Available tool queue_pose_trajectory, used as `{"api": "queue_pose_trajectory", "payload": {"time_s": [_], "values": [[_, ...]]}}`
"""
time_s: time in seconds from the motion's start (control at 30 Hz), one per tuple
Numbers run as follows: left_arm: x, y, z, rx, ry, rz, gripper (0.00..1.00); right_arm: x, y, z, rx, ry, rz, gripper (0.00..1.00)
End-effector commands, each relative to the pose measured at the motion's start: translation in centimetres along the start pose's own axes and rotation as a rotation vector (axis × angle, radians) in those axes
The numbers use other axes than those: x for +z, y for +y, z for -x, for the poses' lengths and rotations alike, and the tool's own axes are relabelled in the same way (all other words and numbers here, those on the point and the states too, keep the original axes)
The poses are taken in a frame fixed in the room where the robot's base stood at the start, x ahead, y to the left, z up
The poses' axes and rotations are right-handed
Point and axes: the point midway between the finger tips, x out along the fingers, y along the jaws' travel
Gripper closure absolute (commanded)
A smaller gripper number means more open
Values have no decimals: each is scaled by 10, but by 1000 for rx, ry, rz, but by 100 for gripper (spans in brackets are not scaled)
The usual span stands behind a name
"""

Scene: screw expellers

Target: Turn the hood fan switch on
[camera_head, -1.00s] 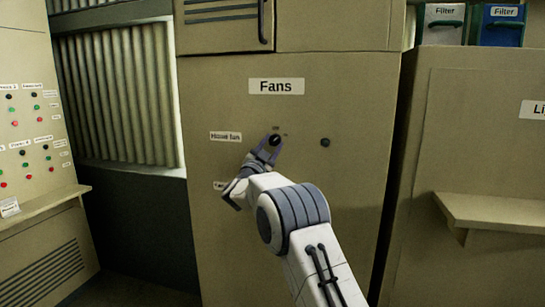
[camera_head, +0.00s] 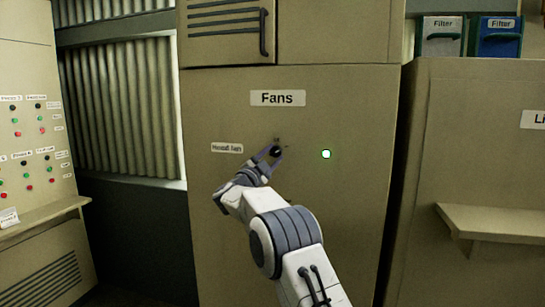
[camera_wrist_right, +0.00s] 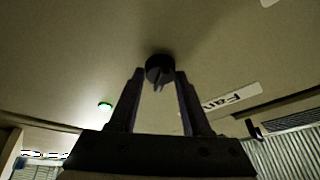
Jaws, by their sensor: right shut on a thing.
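The hood fan switch (camera_head: 276,150) is a black rotary knob on the beige cabinet front, right of the "Hood fan" label (camera_head: 227,148) and below the "Fans" label (camera_head: 277,98). My right gripper (camera_head: 274,156) is shut on the knob, one finger on each side. The right wrist view shows the knob (camera_wrist_right: 159,69) between the fingertips of the gripper (camera_wrist_right: 158,76), with its ridge visible. A round indicator lamp (camera_head: 326,154) right of the knob is lit bright green-white, and it glows green in the right wrist view (camera_wrist_right: 105,107). My left gripper is not in view.
A panel with several red and green buttons (camera_head: 28,150) stands at the left. A shelf (camera_head: 495,220) juts from the right cabinet. The cabinet front around the knob is otherwise flat.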

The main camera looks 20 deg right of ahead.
Motion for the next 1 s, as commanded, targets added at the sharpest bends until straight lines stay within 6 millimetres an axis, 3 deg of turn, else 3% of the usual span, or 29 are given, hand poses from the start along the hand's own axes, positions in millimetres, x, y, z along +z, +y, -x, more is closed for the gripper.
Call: {"api": "queue_pose_trajectory", "payload": {"time_s": [0.07, 0.1, 0.17, 0.2, 0.57, 1.0], "values": [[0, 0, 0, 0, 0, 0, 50, -1, -1, -1, -1, 0, -4, 100], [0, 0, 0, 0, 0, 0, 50, -1, -1, -1, -1, 0, -4, 48], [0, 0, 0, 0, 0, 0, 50, -1, 0, -1, -1, 0, -3, 25], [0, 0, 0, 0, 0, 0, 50, -1, 0, -1, -1, 0, -3, 22], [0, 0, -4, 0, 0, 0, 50, 1, 0, 5, -1, -1, -2, 22], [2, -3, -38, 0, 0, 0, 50, 1, 2, 83, -2, -1, -3, 22]]}}
